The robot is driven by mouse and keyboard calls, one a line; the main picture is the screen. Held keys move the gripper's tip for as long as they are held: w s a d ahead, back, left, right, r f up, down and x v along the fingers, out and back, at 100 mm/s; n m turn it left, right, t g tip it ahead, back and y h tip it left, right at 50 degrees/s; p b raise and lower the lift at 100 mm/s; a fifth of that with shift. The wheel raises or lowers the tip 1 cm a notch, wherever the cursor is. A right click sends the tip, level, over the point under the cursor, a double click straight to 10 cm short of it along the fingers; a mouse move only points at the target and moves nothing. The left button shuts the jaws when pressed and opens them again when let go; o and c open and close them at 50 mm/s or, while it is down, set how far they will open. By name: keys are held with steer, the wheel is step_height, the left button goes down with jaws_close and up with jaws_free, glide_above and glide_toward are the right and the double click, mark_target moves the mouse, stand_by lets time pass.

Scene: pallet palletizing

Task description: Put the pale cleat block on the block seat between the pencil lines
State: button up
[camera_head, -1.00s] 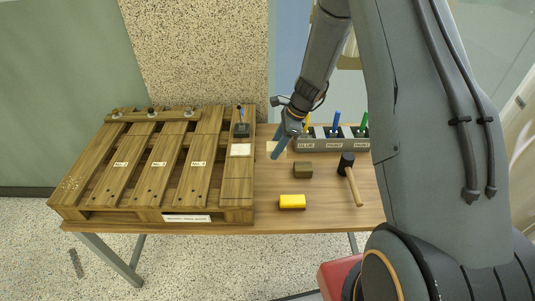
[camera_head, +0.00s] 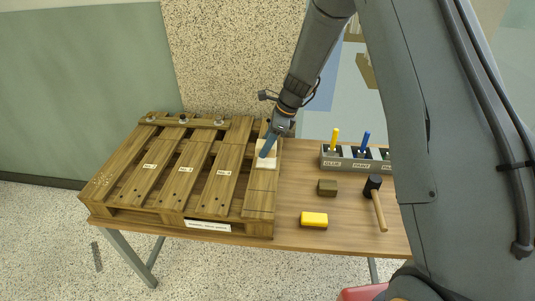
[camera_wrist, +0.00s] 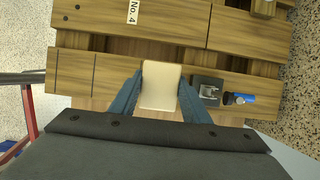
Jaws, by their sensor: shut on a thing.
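My gripper (camera_wrist: 160,98) is shut on the pale cleat block (camera_wrist: 161,84). Both blue fingers press its sides in the wrist view. In the head view my gripper (camera_head: 267,147) is over the pallet's right-hand board. A white patch (camera_head: 262,162) shows on that board by the fingertips; block and patch are hard to tell apart here. Dark pencil lines (camera_wrist: 93,74) cross the board left of the block in the wrist view; they show nearer the front in the head view (camera_head: 262,190). I cannot tell whether the block touches the board.
A dark holder with a blue-ended tool (camera_wrist: 207,91) stands on the board close to the block. Open gaps lie between pallet boards.

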steer(key=shift+f+p, duration=0.45)
steer(key=shift+f, duration=1.65)
steer(key=shift+f, duration=0.2)
steer(key=o, duration=1.1)
